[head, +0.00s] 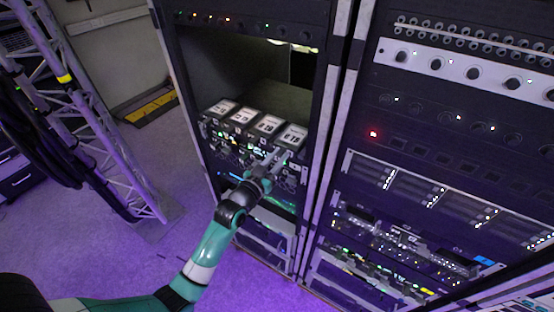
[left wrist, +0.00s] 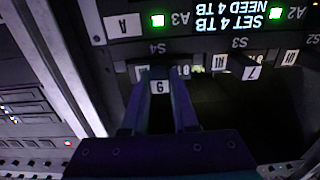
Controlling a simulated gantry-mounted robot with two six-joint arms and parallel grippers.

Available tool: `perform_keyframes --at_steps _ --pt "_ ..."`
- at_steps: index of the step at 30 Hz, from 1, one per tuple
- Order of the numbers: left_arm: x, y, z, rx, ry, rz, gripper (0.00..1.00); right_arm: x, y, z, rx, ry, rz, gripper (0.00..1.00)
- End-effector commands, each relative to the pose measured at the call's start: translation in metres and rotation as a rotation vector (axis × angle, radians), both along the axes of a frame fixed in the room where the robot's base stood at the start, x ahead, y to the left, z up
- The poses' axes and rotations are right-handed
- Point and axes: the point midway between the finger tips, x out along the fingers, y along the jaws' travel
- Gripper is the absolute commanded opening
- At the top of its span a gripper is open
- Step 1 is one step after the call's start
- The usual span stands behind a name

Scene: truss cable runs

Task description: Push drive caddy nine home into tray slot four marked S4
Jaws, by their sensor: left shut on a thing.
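Drive caddy nine shows in the left wrist view as a small white tag with a "9" (left wrist: 160,87), between my left gripper's two fingers (left wrist: 159,92). My left gripper is shut on it, just in front of the tray's S4 label (left wrist: 158,48). The picture is upside down there. How deep the caddy sits in slot four is hidden by the fingers and dark shadow. In the head view my left gripper (head: 276,160) reaches to the front of the rack, below the rightmost white-labelled box (head: 292,137). My right gripper is not in view.
In the left wrist view, a display (left wrist: 240,18) reads "SET 4 TB NEED 4 TB", with green lights beside it. A tag "7" (left wrist: 252,73) sits near S3. In the head view, a second rack (head: 440,150) stands right and a truss with cables (head: 75,110) left.

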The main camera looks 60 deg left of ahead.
Motion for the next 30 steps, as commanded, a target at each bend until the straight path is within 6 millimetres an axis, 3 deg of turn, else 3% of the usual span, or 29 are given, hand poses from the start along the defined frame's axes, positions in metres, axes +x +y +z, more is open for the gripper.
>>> perform_keyframes --at_steps 8,9,14,24,30 --pt "0.008 0.004 0.001 0.002 -0.003 0.0 0.0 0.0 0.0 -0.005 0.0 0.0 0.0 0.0" --pt "0.007 0.004 0.002 0.002 -0.003 0.0 0.34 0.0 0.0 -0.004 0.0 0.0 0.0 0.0" --pt "0.007 0.004 0.001 0.001 -0.002 0.0 0.62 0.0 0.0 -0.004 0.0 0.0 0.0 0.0" --pt "0.004 0.002 -0.002 -0.002 0.004 0.0 0.62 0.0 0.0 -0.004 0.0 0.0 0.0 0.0" --pt "-0.026 -0.014 -0.002 -0.001 0.003 0.0 0.62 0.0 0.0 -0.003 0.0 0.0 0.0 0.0"
